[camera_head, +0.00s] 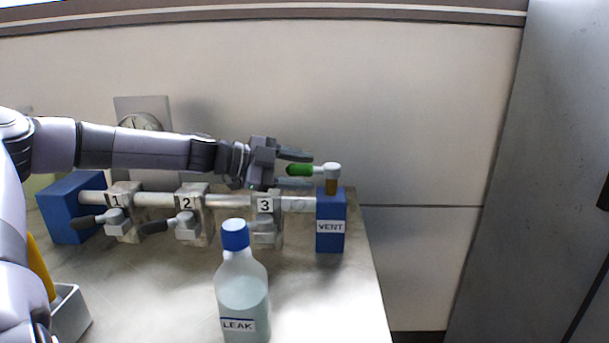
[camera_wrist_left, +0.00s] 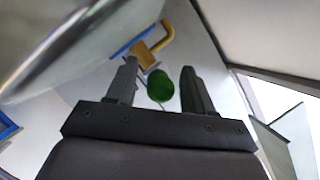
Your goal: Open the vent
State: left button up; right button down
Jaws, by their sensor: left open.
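The vent is a blue block (camera_head: 330,222) labelled VENT at the right end of the pipe. On top of it a brass stem (camera_head: 331,187) carries a grey hub and a lever with a green grip (camera_head: 299,170) pointing left. My left gripper (camera_head: 297,170) is open, with its fingers pointing right, one above and one below the green grip in the head view. In the left wrist view the green grip (camera_wrist_left: 160,86) shows end-on between the two open fingers (camera_wrist_left: 160,85), apart from both or nearly so. My right gripper is not in view.
A pipe with valves labelled 1, 2 (camera_head: 188,215) and 3 (camera_head: 265,212) runs along the bench (camera_head: 165,280); handles 1 and 2 point left. A LEAK bottle (camera_head: 242,290) with a blue cap stands in front. A gauge (camera_head: 140,122) is behind my left arm. A grey tray (camera_head: 70,312) is front left.

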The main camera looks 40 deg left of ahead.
pick_arm(q)
jog(key=shift+w+d+f, duration=0.2)
jog(key=shift+w+d, duration=0.1)
jog(key=shift+w, duration=0.15)
grip_shut()
